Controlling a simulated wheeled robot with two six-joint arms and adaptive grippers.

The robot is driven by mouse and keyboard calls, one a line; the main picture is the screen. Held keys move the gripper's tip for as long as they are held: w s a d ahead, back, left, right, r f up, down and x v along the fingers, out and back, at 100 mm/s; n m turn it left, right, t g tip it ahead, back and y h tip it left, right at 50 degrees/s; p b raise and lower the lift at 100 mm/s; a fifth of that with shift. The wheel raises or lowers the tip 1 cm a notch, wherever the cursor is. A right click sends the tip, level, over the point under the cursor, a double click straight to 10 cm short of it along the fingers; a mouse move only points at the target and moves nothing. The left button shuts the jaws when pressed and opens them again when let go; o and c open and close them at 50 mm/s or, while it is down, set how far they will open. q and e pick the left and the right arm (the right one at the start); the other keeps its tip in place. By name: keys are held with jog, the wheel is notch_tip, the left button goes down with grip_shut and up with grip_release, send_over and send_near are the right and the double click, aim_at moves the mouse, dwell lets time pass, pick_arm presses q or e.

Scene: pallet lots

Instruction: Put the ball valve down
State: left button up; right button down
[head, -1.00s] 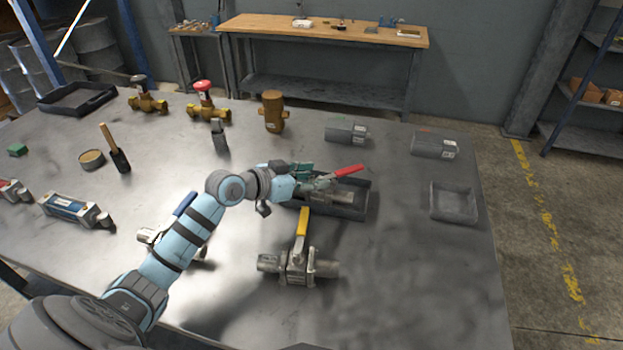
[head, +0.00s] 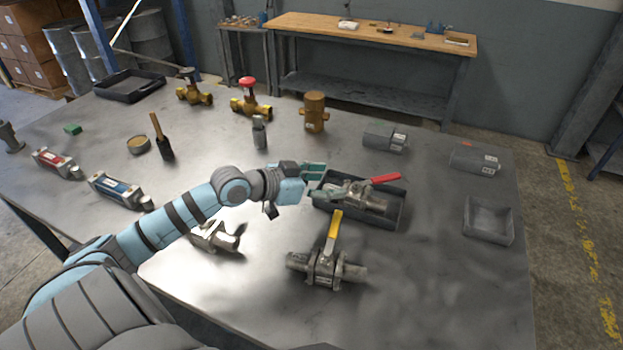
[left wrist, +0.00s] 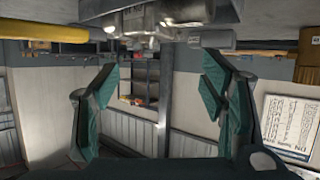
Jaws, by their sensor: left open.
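The ball valve with the red lever (head: 364,198) lies in a black tray (head: 374,219) right of the table's middle, its lever pointing right over the rim. My left gripper (head: 318,177) is just left of the valve, near the tray's left edge. Its teal fingers are open and look clear of the valve. In the left wrist view the fingers (left wrist: 160,80) are spread with nothing gripped between them; blurred metal parts show at the top. My right gripper is not in view.
A ball valve with a yellow lever (head: 325,266) stands in front of the tray, another valve (head: 216,238) under my left arm. A small empty grey tray (head: 488,221) is at the right. Grey cylinders (head: 383,138) and brass valves (head: 252,105) stand behind. The front right of the table is clear.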

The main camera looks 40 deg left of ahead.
pick_arm(q)
jog(key=p+v, duration=0.3)
jog(key=v, duration=0.2)
jog(key=shift+s+r, duration=0.15)
jog(key=shift+a, duration=0.1)
